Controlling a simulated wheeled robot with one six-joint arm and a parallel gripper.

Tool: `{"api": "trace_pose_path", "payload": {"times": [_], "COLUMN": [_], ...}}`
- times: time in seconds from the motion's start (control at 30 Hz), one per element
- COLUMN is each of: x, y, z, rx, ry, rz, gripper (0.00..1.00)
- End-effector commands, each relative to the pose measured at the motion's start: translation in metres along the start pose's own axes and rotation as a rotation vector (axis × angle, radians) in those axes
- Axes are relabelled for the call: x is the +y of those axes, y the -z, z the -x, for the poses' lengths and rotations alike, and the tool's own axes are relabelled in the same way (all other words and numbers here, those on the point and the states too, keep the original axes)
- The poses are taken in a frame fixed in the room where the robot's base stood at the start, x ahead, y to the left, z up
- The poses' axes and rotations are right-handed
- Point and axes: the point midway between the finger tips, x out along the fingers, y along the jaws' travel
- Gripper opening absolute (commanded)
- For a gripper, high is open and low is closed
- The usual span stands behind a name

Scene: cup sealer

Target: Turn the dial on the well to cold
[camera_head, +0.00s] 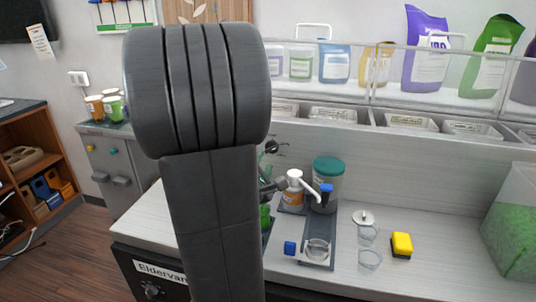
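A round black dial (152,289) sits on the dark front panel (128,266) below the counter, under a white label that begins "Eldervan". Its setting is too small to read. My dark grey arm fills the middle of the view and hides part of the counter and panel to the right of the dial. I cannot make out my gripper; it seems hidden behind my arm. A small dark part shows at the arm's right edge, and I cannot tell what it is.
A clear bin of green material (513,235) is at the right. Floor (75,255) shows free at the lower left.

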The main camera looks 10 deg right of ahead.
Motion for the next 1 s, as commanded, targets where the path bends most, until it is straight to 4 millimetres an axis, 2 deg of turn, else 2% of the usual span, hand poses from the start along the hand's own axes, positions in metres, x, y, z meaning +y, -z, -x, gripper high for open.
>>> {"api": "trace_pose_path", "payload": {"times": [0.1, 0.3, 0.43, 0.73, 0.9, 1.0], "x": [-0.001, 0.000, 0.000, 0.000, 0.000, 0.000], "y": [-0.001, 0.000, 0.000, 0.000, 0.000, 0.000], "z": [-0.025, -0.051, -0.059, -0.060, -0.060, -0.060], "rx": [-0.002, 0.000, 0.001, 0.001, 0.001, 0.001], "ry": [0.003, 0.002, 0.001, 0.000, 0.000, 0.000], "rz": [0.000, 0.000, -0.001, -0.001, -0.001, -0.001], "gripper": [0.32, 0.32, 0.32, 0.32, 0.00, 0.00]}}
